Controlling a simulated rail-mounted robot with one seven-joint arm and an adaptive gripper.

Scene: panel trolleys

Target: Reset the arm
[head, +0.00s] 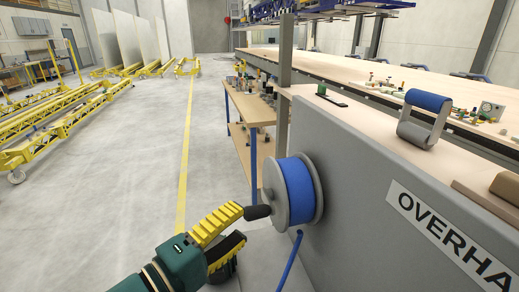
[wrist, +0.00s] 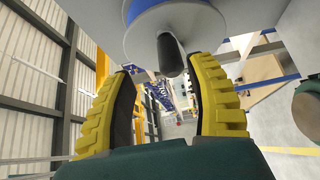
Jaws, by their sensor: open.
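My gripper (head: 238,224) has yellow ribbed fingers and a dark green body, and stands open at the left of a blue reel (head: 299,190). The reel is mounted on the side of a grey cabinet (head: 360,190). Its black crank handle (head: 257,212) points toward my fingers, close to the upper fingertip. In the wrist view, my open fingers (wrist: 160,68) show on both sides of the handle (wrist: 170,55), with gaps beside it. I cannot tell whether a fingertip touches it. A blue cable (head: 291,258) hangs below the reel.
A wooden shelf cart (head: 249,108) stands behind the reel. A blue-topped grey handle (head: 424,118) sits on the cabinet top. Yellow panel trolleys (head: 60,125) stand at the left. The floor (head: 130,180) between them and the cabinet is clear.

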